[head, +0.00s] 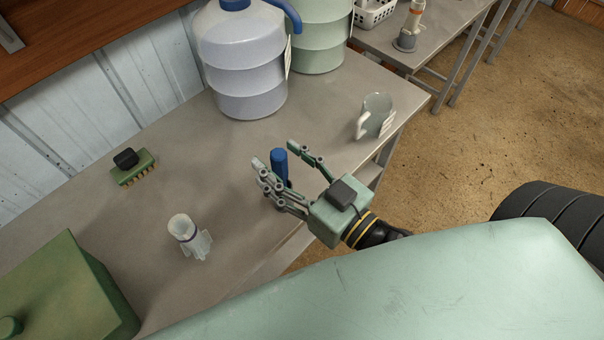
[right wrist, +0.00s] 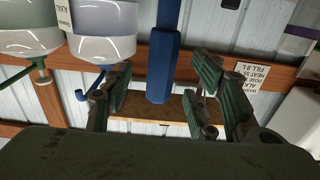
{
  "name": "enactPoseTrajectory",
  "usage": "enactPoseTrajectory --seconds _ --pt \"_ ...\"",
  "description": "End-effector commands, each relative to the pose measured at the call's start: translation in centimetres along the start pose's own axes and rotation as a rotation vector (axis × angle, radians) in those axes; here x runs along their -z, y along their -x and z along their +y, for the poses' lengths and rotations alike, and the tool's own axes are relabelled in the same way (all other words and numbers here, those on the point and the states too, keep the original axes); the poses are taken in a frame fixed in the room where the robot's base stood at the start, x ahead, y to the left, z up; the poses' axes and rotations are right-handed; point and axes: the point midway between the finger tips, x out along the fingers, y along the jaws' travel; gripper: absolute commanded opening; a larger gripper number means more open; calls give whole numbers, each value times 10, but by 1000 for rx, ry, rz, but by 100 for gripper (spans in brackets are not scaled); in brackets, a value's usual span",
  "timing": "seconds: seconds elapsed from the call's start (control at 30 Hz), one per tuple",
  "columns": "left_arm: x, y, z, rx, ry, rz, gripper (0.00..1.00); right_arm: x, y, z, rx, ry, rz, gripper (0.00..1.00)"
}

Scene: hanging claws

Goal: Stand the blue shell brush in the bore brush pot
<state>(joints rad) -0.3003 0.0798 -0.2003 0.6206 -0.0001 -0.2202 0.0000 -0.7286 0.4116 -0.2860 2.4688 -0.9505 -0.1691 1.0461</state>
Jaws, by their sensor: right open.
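The blue shell brush (head: 279,164) is upright at the table's front edge side, its blue handle between the fingers of my right gripper (head: 290,172). The fingers are spread on either side of it and not closed. In the right wrist view the blue handle (right wrist: 163,62) stands between the open fingers (right wrist: 160,92). The brush's lower end is hidden behind the fingers. My left gripper is not in view.
A pale mug with a handle (head: 375,116) stands at the right table end. Large ribbed jugs (head: 240,62) stand at the back. A green brush with a black knob (head: 134,168) lies at the left. A green box (head: 65,290) fills the lower left. The table between them is clear.

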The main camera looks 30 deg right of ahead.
Motion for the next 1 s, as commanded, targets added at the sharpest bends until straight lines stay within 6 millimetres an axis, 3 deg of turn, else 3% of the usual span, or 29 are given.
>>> enactPoseTrajectory --seconds 0.3,0.63,1.0 --pt "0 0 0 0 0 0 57 6 22 0 -3 0 -2 53" --pt "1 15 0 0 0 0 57 13 44 1 -4 -1 -2 53" --pt "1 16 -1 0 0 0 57 12 48 0 -1 2 -1 53"
